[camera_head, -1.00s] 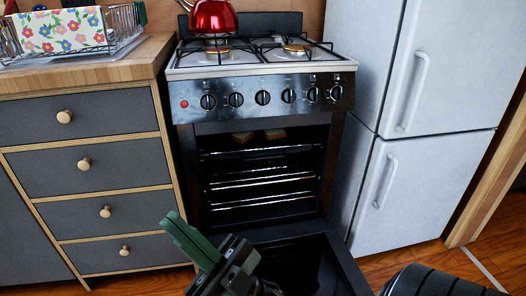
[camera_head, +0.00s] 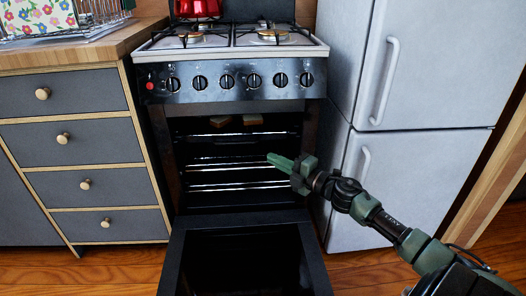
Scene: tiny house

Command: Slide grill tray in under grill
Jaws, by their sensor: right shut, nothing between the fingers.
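The oven under the stove stands open, its door (camera_head: 244,262) folded down towards me. High in the oven cavity is a dark grill tray (camera_head: 240,137), its front edge showing as a thin line. Two pieces of bread (camera_head: 220,121) sit on it, just below the top of the cavity. How far in the tray sits is hard to tell in the dark. My right gripper (camera_head: 274,160) reaches in from the right, its green fingers shut and empty, pointing left in front of the oven opening, lower than the tray. My left gripper is out of view.
Wire racks (camera_head: 235,187) lie lower in the oven. A red kettle (camera_head: 197,8) stands on the stove top (camera_head: 240,38). A drawer cabinet (camera_head: 75,150) is on the left and a white fridge (camera_head: 400,140) on the right, close to my right arm.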

